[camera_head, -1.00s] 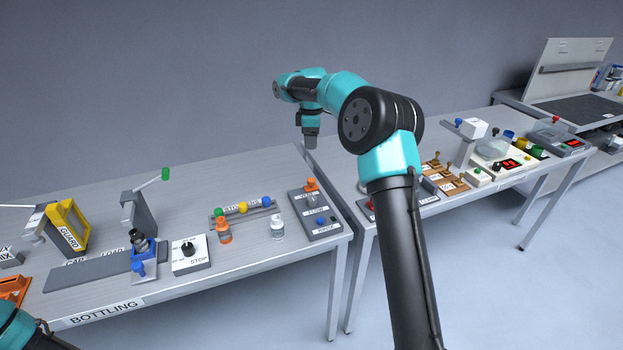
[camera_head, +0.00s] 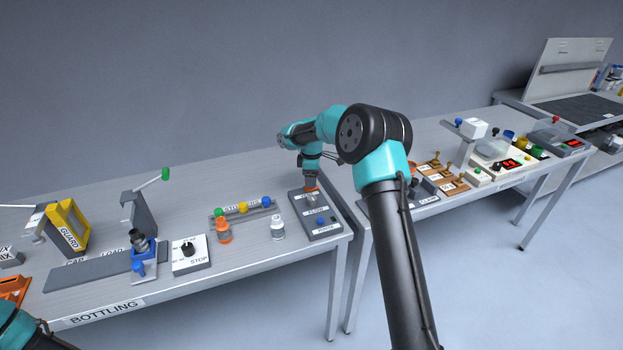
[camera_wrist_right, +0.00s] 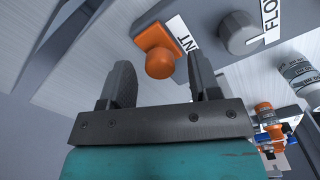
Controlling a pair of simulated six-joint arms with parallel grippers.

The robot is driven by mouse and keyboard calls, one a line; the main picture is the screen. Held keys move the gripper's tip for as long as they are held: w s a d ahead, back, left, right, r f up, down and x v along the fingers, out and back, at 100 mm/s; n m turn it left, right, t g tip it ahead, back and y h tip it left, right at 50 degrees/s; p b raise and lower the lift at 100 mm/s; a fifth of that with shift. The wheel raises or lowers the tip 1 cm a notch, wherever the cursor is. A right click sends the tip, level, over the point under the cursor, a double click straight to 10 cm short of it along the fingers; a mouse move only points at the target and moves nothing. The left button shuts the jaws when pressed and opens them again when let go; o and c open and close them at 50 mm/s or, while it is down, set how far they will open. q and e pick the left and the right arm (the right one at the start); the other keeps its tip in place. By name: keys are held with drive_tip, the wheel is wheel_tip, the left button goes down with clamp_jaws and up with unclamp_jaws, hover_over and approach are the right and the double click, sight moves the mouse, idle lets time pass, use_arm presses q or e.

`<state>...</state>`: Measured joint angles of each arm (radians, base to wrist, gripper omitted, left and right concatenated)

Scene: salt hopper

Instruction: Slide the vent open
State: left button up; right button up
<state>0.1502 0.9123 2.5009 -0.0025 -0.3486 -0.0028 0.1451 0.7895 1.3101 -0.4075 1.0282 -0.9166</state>
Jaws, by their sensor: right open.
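The vent is an orange slider with a round knob (camera_wrist_right: 160,62) on a grey panel (camera_wrist_right: 200,20), beside a partly hidden label ending in "NT" in the right wrist view. In the head view the panel (camera_head: 325,228) stands at the right end of the bottling table, and the orange vent (camera_head: 310,190) shows just below my right gripper (camera_head: 311,180). In the right wrist view my right gripper (camera_wrist_right: 160,85) is open, its fingers apart with the orange knob between and just beyond their tips. No contact is clear. My left gripper is not in view.
A grey flow knob (camera_wrist_right: 238,32) sits close to the right finger. A white bottle (camera_head: 277,228) and an orange bottle (camera_head: 224,232) stand left of the panel. The wall behind is clear.

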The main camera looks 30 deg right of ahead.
drive_tip(key=shift+f, duration=0.25)
clamp_jaws()
idle(0.4)
